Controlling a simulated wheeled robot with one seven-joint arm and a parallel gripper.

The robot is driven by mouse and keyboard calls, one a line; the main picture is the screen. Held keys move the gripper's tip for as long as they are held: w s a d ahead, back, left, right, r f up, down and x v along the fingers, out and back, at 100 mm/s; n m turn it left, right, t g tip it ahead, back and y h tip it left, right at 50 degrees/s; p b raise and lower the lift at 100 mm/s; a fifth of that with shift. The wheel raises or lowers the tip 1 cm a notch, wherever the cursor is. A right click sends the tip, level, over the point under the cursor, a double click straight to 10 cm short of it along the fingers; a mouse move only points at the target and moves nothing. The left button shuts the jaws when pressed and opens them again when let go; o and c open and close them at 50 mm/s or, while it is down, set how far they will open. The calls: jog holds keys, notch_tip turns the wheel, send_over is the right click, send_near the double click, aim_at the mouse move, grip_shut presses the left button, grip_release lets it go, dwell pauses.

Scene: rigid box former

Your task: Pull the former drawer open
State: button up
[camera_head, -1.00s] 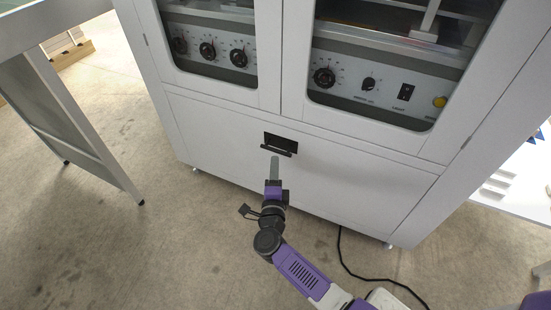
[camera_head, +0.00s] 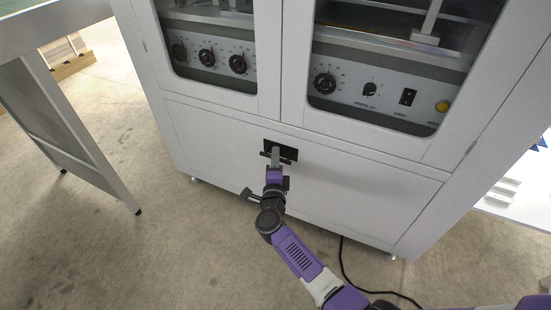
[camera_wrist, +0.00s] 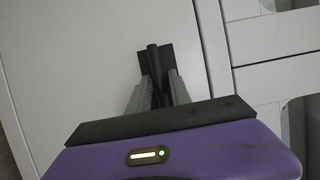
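The former drawer (camera_head: 345,195) is the wide white lower front of the machine, and its face sits flush with the cabinet. Its black handle bar (camera_head: 291,159) stands out from a black plate in the upper middle of the drawer. My gripper (camera_head: 275,153) is at the handle and hides part of it. In the wrist view my gripper's two grey fingers (camera_wrist: 158,76) are apart, one on each side of the handle bar (camera_wrist: 153,60). The bar lies between them, with some gap showing. Whether either finger touches it I cannot tell.
Above the drawer are two glazed doors with knob panels (camera_head: 209,58) behind them. A grey-legged table (camera_head: 85,140) stands at the left. A black cable (camera_head: 345,265) lies on the floor at the right.

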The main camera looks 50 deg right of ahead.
grip_shut()
dwell(1.2)
